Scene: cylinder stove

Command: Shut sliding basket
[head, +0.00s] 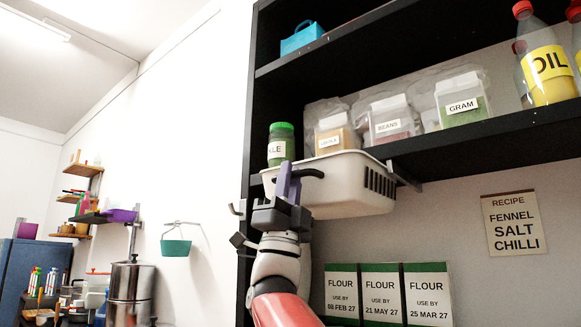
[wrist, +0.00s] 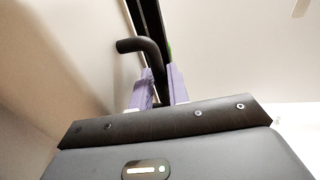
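The sliding basket (head: 350,200) is a white plastic tub with a slotted side. In the head view it hangs beneath the middle shelf and sticks out in front of it. A black curved handle (head: 311,173) is at its front; in the wrist view the handle (wrist: 143,45) bends to the left at its top. My gripper (head: 289,172) is at the basket's front, with its purple fingers upright at the handle. In the wrist view the fingers (wrist: 160,85) are close together, one on each side of the handle's stem, with little or no gap. The basket's inside is hidden.
A green-lidded jar (head: 281,145) and several bagged foods (head: 390,120) stand on the black shelf (head: 480,135) above the basket. Flour packs (head: 382,295) stand below. A teal basket (head: 176,248) hangs on the left wall. The space below the white basket is open.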

